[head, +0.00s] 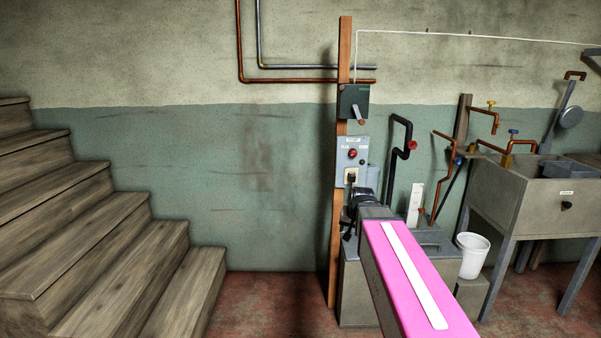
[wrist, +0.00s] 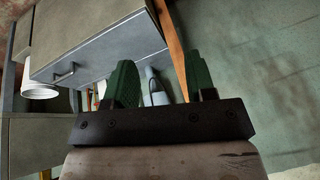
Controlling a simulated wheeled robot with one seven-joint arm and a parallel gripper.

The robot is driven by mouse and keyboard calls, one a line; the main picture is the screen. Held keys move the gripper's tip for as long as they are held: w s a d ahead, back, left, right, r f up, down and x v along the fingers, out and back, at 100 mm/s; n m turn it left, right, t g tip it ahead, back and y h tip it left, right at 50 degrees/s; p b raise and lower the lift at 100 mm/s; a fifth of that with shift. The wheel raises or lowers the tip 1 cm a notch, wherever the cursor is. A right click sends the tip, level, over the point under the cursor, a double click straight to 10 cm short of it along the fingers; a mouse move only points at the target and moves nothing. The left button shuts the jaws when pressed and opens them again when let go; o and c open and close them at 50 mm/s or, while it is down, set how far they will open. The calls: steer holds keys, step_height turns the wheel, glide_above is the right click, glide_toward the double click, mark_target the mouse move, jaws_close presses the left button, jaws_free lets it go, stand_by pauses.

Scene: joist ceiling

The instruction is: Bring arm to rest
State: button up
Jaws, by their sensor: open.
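My arm reaches forward in the head view as a pink link with a white stripe. Its dark end is in front of the post and low grey block, and the fingertips are hard to make out there. In the wrist view my gripper (wrist: 160,80) has two green fingers standing well apart. A pale, blue-grey object (wrist: 155,88) shows between them, seemingly beyond the fingertips. I cannot tell what it is, and nothing is visibly gripped.
The wooden post (head: 344,50) carries a switch box (head: 354,100) and a grey panel (head: 346,150) close to my arm's end. A white bucket (head: 472,256) and a sink unit (head: 509,204) stand right. Wooden stairs (head: 95,240) fill the left. The wall between stairs and post is clear.

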steer(key=s+f+n+g+h, duration=0.1)
steer(key=s+f+g, duration=0.3)
steer(key=s+f, duration=1.2)
steer(key=shift+d+f+n+g, duration=0.4)
steer(key=shift+f+n, duration=0.05)
steer(key=shift+n, duration=0.25)
stand_by(1.5)
